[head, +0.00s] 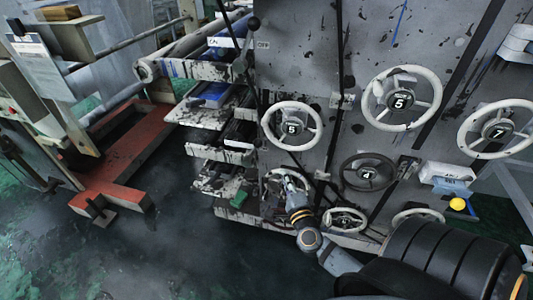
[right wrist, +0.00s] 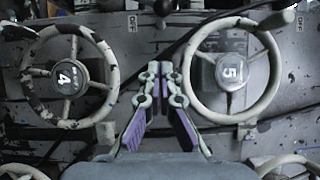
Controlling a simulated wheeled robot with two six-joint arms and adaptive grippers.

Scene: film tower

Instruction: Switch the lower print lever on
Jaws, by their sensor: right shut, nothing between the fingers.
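A lever with a black ball knob (head: 253,22) stands at the top left of the grey panel (head: 300,60) in the head view, between small pale labels. I cannot tell if it is the lower print lever. In the right wrist view a dark round knob (right wrist: 162,8) shows at the top edge, beyond my fingertips; its lever is mostly out of frame. My right gripper (head: 288,181) is low at the panel, in front of a lower handwheel. In the right wrist view its fingers (right wrist: 160,88) are shut and empty, between two handwheels. My left gripper is not in view.
Paint-spattered shelves (head: 215,120) jut out left of the panel. A red base frame (head: 125,160) stands farther left. The dark floor (head: 160,240) before the shelves is clear.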

